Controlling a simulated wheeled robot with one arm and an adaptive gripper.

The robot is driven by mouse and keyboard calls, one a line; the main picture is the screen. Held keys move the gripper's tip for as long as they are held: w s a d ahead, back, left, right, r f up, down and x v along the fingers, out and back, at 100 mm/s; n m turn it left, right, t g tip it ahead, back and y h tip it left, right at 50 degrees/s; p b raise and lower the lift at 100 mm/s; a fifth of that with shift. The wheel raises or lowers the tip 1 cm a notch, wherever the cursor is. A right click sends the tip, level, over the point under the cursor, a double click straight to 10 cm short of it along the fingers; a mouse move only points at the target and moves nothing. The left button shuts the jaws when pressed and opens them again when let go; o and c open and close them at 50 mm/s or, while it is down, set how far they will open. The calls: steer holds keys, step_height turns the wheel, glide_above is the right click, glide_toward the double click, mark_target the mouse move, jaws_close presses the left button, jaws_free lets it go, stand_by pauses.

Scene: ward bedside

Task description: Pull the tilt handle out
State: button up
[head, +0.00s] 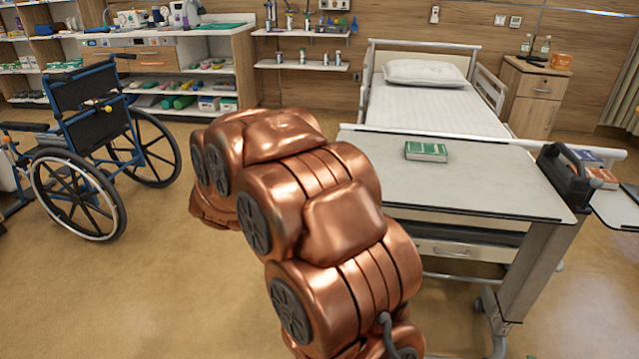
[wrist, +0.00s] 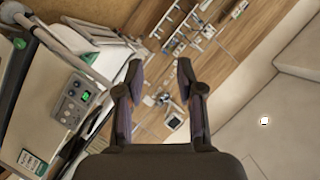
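I cannot pick out the tilt handle for certain. A dark grey unit with a raised loop-shaped grip (head: 568,175) sits at the right end of the overbed table (head: 480,195) in the head view; whether it is the tilt handle I cannot tell. My gripper (wrist: 160,75) shows in the wrist view with its two dark fingers apart and nothing between them. It points towards the wood-panelled wall, clear of anything close. In the head view my copper arm hides the gripper.
A green book (head: 426,152) lies on the overbed table. The bed (head: 430,105) stands behind it, a bedside cabinet (head: 533,95) to its right. A wheelchair (head: 90,145) stands at left.

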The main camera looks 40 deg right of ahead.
steer(key=s+d+f+m+g+h+b, duration=0.3)
steer(key=s+d+m+h+b, duration=0.15)
steer(key=d, duration=0.35)
steer(key=s+d+f+m+g+h+b, duration=0.35)
steer(key=d+h, duration=0.25)
steer(key=d, duration=0.3)
steer(key=shift+m, duration=0.4)
steer(key=shift+r+b+x, duration=0.2)
steer(key=shift+b+x, duration=0.4)
steer(key=shift+x, duration=2.4)
steer(key=shift+s, duration=0.1)
jaws_close()
